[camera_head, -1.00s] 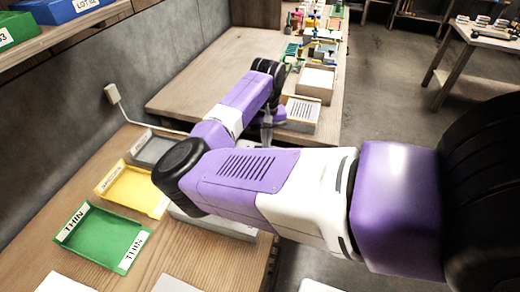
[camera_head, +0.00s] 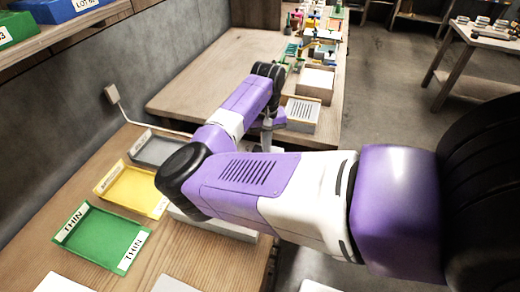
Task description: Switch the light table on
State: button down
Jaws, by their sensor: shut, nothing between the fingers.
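The light table seems to be the pale, low box (camera_head: 235,231) on the near bench, mostly hidden behind my purple and white arm. Only its front edge and right corner show; its top and any switch are hidden. A white cable (camera_head: 150,127) runs from the wall socket (camera_head: 111,93) toward it and passes behind the arm. My gripper (camera_head: 266,143) points down past the arm's black wrist, beyond the box's far side. It is small and partly covered, shut and holding nothing. I cannot tell whether it touches anything.
Green (camera_head: 100,238), yellow (camera_head: 132,187) and grey (camera_head: 158,148) trays stand left of the box. A second bench (camera_head: 205,85) behind carries a slotted box (camera_head: 300,112), an open box (camera_head: 315,82) and several small items. Shelf bins are at upper left. Floor is open at right.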

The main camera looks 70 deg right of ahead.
notch_tip(320, 180, up, 7)
jog(key=p, duration=0.7)
jog(key=shift+f, duration=0.1)
dwell(0.6)
